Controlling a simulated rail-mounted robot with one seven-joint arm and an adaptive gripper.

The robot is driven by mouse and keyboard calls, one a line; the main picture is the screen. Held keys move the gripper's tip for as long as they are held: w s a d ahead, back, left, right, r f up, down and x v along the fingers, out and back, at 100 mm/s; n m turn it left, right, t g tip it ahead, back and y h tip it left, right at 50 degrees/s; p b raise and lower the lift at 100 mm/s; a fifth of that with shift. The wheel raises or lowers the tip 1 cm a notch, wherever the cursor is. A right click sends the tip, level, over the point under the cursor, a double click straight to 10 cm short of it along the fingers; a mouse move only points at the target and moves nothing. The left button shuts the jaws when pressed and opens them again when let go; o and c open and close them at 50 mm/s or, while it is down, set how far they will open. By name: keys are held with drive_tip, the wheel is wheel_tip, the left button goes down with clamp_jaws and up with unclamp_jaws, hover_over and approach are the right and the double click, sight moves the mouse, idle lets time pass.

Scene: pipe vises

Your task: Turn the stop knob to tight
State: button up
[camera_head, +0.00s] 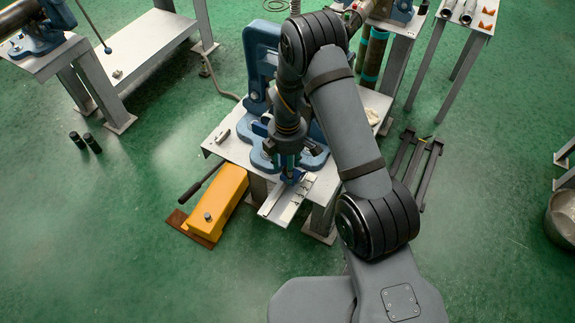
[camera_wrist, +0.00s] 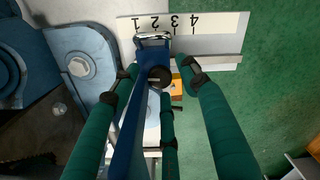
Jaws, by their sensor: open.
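The stop is a blue part on a white numbered scale plate (camera_wrist: 215,22), near its 2 and 3 marks. Its dark round stop knob (camera_wrist: 160,76) shows in the middle of the wrist view. My gripper (camera_wrist: 165,84) is open, with its green fingers spread around the knob; I cannot tell whether any finger touches it. In the head view my gripper (camera_head: 289,168) points down at the front of the blue vise (camera_head: 262,70), just behind the scale plate (camera_head: 286,205). The knob is hidden there by my gripper.
The vise stands on a small metal table (camera_head: 232,148). A yellow tool box-like unit (camera_head: 216,208) with a dark lever lies on the green floor at front left. Other tables stand at the back. A metal bucket (camera_head: 563,220) is at the far right.

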drive_tip(key=shift+c, duration=0.6)
clamp_jaws()
drive_tip(key=shift+w+f+m+b, duration=0.1)
drive_tip(key=shift+f+m+b, duration=0.15)
drive_tip(key=shift+m+b, duration=1.05)
drive_tip(key=shift+m, duration=0.1)
drive_tip(key=shift+r+m+b, duration=0.25)
drive_tip(key=shift+m+b, duration=0.2)
drive_tip(key=shift+m, duration=0.55)
unclamp_jaws()
drive_tip(key=shift+o, duration=0.6)
